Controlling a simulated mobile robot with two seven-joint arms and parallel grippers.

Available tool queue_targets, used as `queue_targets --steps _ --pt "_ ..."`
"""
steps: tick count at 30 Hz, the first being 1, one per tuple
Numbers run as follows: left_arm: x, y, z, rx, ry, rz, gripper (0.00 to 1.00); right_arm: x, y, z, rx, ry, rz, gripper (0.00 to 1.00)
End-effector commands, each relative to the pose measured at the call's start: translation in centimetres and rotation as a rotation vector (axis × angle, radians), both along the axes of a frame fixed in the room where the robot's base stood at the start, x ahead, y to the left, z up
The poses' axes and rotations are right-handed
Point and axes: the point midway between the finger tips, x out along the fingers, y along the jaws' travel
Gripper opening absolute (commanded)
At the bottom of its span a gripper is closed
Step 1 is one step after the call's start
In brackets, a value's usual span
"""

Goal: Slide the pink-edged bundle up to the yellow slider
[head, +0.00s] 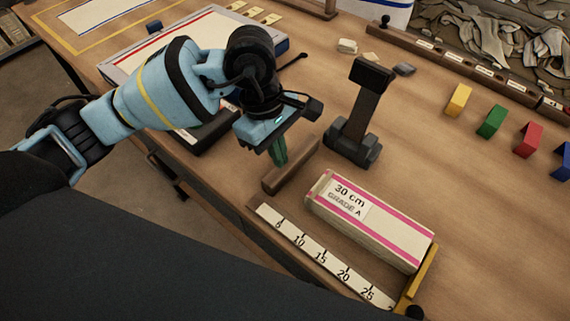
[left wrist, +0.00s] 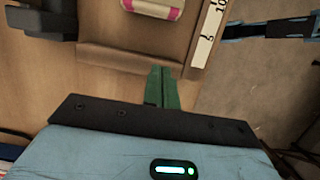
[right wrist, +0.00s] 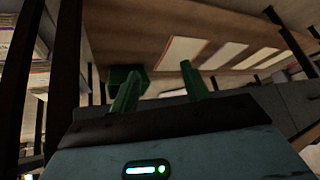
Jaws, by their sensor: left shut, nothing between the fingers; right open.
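The pink-edged bundle (head: 391,232), white with a "30 cm GRADE A" label, lies beside the ruler. The yellow slider (head: 420,277) stands across the ruler's far end. The bundle's right end is at or very close to the slider; I cannot tell whether they touch. My left gripper (head: 279,158) is shut and empty, with green fingers pointing down by the wooden stop bar (head: 291,166) at the bundle's other end. The left wrist view shows its closed fingertips (left wrist: 163,70) at the bar and the bundle's end (left wrist: 152,9) beyond. My right gripper (right wrist: 158,76) is open and empty, away from the bundle.
The white ruler (head: 322,257) runs along the table's near edge. A dark upright stand (head: 355,118) is close to my left gripper. Yellow (head: 458,100), green (head: 491,122) and red (head: 527,140) blocks stand at right. Bare wood lies between them and the bundle.

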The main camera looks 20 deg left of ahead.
Motion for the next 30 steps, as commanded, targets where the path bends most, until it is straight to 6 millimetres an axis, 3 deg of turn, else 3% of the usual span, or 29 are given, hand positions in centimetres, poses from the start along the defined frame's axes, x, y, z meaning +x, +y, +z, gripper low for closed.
queue_targets --steps 6,12,30 --pt "0.3 0.9 4.1 -0.001 -0.003 -0.002 0.0 0.1 -0.3 -0.1 -0.006 -0.001 0.004 0.47" --pt "0.5 1.4 6.1 0.0 0.0 -0.002 0.0 0.1 -0.4 -0.1 -0.007 -0.001 0.005 0.47" --pt "0.5 1.5 6.6 0.0 0.001 -0.002 0.0 0.1 -0.2 -0.3 -0.005 0.001 0.004 0.47"
